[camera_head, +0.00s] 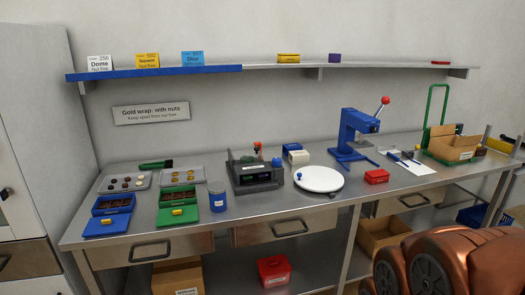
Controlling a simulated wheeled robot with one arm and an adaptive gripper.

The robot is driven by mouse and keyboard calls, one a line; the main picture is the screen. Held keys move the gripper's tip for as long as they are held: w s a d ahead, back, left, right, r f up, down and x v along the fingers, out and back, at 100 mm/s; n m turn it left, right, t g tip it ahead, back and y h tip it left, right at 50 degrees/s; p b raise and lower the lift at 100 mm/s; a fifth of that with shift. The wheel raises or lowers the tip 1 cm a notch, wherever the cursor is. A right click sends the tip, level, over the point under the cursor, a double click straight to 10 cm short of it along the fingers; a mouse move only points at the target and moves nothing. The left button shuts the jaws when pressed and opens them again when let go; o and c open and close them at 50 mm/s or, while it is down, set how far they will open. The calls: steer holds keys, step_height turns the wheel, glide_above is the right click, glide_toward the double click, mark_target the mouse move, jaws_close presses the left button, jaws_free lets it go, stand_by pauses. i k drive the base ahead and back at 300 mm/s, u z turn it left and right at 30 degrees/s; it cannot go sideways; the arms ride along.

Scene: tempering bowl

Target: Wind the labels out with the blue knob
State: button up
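A dark box-shaped device (252,174), possibly the label dispenser, stands on the steel bench. It has a small display on its front and a red-topped part above it. A blue knob (277,162) shows at its upper right. Another small blue knob-like piece (299,175) shows at the left edge of a white round plate (320,180) beside it. I cannot make out any label coming out of the device. My gripper is not in view; copper-coloured rounded parts, probably of my arm, fill the lower right corner.
Blue and green trays (107,215) and a blue can (217,197) stand left of the device. A blue press (355,135), a red box (377,177) and a cardboard box (453,147) stand right. A shelf (210,71) runs above. Bare steel lies in front of the device.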

mark_target(277, 162)
steer(key=u, duration=0.3)
steer(key=i, duration=2.2)
steer(key=u, duration=0.25)
